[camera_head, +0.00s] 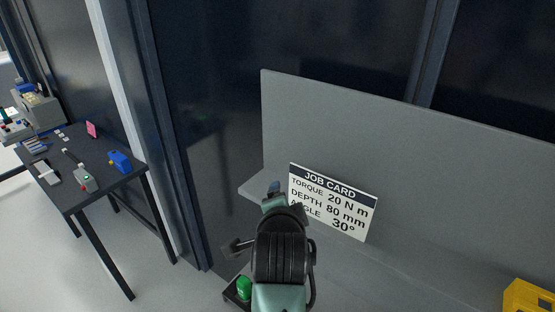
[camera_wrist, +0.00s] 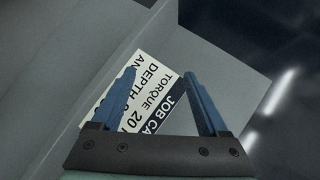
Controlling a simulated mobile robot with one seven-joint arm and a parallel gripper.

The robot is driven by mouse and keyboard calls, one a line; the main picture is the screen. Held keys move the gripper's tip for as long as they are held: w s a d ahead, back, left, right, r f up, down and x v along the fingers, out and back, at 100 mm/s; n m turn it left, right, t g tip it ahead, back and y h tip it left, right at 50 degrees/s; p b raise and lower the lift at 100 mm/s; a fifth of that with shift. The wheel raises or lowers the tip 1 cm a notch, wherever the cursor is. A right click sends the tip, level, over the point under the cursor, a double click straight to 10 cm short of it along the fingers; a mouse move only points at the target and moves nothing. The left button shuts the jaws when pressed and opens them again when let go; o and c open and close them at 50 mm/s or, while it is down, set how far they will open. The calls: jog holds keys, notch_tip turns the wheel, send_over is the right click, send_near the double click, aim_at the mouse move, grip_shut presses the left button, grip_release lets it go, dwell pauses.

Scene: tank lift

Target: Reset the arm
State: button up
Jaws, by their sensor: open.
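My arm reaches up from the bottom middle of the head view, in front of a grey panel with a shelf. In the wrist view my gripper (camera_wrist: 160,98) has its two blue fingers apart, with nothing held between them. Behind the fingers a white job card (camera_wrist: 150,70) shows, partly covered by them. In the head view the job card (camera_head: 346,212) stands against the grey panel (camera_head: 400,140) and reads torque 20 N m, depth 80 mm, angle 30°. My arm hides its lower left edge. The fingertips are hard to make out in the head view.
A dark table (camera_head: 93,185) with small tools and a blue item (camera_head: 120,161) stands at the left. A yellow crate (camera_head: 528,298) is at the bottom right. A green object (camera_head: 244,287) sits in a dark tray beside my arm. Dark wall panels stand behind.

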notch_tip(320, 180, up, 13)
jog(key=s+n+t+b, duration=0.1)
jog(key=n+t+b, duration=0.2)
jog(key=n+t, duration=0.2)
jog(key=s+r+n+t+b, duration=0.5)
jog(key=s+r+n+t, duration=0.4)
jog(key=s+r, duration=1)
jog(key=shift+a+r+t, duration=0.35)
jog(key=shift+r+t, duration=0.25)
